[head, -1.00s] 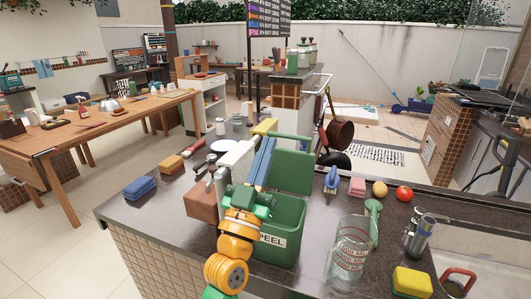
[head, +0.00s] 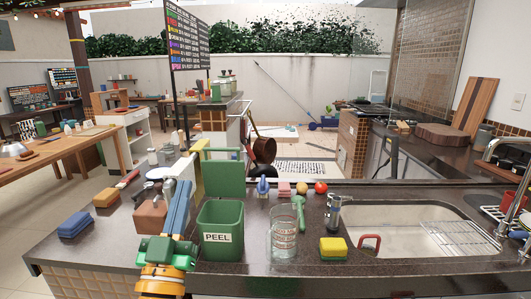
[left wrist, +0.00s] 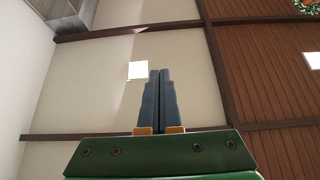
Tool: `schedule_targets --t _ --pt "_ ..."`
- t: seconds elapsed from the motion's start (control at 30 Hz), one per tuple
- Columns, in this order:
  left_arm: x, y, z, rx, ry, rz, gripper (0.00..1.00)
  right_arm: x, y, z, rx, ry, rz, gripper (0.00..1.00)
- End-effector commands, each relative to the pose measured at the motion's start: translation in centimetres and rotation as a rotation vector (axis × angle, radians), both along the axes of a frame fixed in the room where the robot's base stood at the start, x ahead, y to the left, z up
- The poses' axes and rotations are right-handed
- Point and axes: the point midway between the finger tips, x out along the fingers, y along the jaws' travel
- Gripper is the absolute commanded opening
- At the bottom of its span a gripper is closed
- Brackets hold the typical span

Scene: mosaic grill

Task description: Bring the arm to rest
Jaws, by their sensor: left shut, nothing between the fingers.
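My left arm comes up from the bottom of the head view, left of the green bin marked PEEL (head: 220,228). My left gripper (head: 183,186) points up and away above the dark counter, its blue fingers together with nothing between them. In the left wrist view the fingers (left wrist: 155,85) lie side by side, pointing at the ceiling or upper wall. A brown block (head: 150,216) stands just left of the gripper, partly hidden by it. My right gripper is not in view.
On the counter (head: 110,245) are a blue sponge (head: 75,224), a glass jar (head: 284,232), a yellow sponge (head: 333,248), a tomato (head: 321,188) and a green utensil (head: 299,210). A sink (head: 420,230) lies right. Open air surrounds the raised fingers.

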Motion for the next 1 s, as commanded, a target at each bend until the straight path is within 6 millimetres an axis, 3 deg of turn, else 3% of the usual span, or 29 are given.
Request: schedule_targets --t 0.37,0.57,0.67,0.77,0.8,0.87,0.9,0.97,1.0 --pt "2.9 -1.3 -7.7 0.026 0.204 -0.032 0.00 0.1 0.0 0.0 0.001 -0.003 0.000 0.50" --pt "4.2 -2.2 -15.7 0.047 0.403 -0.059 0.00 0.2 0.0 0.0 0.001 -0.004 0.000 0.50" --pt "4.3 -2.7 -21.2 0.063 0.534 -0.074 0.00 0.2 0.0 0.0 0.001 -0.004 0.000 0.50" --pt "3.3 -3.1 -28.2 0.080 0.702 -0.091 0.00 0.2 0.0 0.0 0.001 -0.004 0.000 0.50" --pt "2.4 -3.2 -31.6 0.090 0.782 -0.097 0.00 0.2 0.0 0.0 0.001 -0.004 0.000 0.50" --pt "0.3 -3.2 -37.2 0.106 0.921 -0.106 0.00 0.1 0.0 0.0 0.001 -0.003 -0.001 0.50" --pt "-1.6 -3.2 -41.0 0.117 1.018 -0.113 0.00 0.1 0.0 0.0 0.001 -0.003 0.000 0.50" --pt "-5.2 -2.8 -46.5 0.135 1.167 -0.118 0.00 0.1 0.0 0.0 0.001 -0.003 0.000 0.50" --pt "-7.9 -2.5 -49.9 0.146 1.263 -0.121 0.00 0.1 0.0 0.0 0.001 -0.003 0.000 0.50"
